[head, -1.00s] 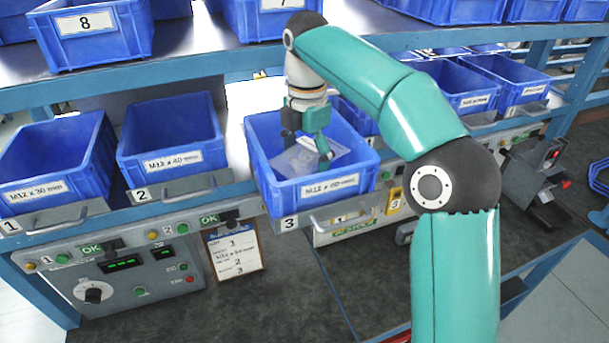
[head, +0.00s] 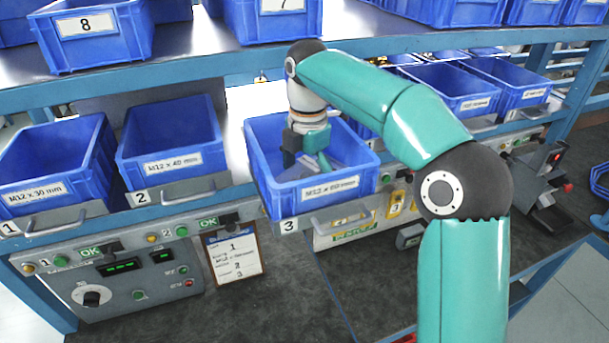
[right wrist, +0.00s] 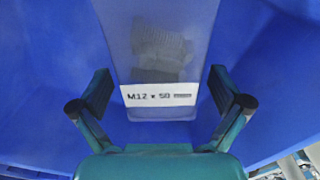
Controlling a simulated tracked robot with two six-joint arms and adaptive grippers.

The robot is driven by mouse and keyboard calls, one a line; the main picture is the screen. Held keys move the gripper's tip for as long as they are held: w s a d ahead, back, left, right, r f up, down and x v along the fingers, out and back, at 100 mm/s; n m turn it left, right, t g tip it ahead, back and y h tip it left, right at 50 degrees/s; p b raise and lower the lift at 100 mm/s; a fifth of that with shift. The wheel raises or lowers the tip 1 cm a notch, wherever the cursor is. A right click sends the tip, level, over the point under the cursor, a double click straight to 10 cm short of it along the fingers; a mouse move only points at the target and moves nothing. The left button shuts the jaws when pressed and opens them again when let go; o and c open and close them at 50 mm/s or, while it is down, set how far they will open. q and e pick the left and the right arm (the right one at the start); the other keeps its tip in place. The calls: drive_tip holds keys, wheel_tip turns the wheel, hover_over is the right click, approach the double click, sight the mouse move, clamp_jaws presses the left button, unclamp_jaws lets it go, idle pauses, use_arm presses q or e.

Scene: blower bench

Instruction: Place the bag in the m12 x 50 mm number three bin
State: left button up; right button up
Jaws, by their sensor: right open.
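The bag is a clear plastic bag (right wrist: 160,45) with a white "M12 x 50 mm" label and greyish contents. In the right wrist view it lies against blue bin surfaces, between my spread fingers. In the head view a pale part of the bag (head: 338,166) shows inside the number three bin (head: 318,190). This blue bin has a blurred label on its front and a "3" plate below. My right gripper (head: 308,160) reaches down into the bin. Its fingers are open (right wrist: 160,88), apart from the bag's sides. My left gripper is not in view.
Bin 1 (head: 90,188), labelled M12 x 30 mm, and bin 2 (head: 170,172), labelled M12 x 40 mm, stand to the left. More bins (head: 450,88) stand to the right. An upper shelf (head: 180,60) with bins runs close behind my right arm.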

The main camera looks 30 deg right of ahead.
sight(307, 165)
wheel_tip(307, 165, up, 10)
drive_tip(key=p, duration=0.3)
drive_tip(key=shift+f, duration=0.1)
drive_tip(key=shift+r, duration=1.15)
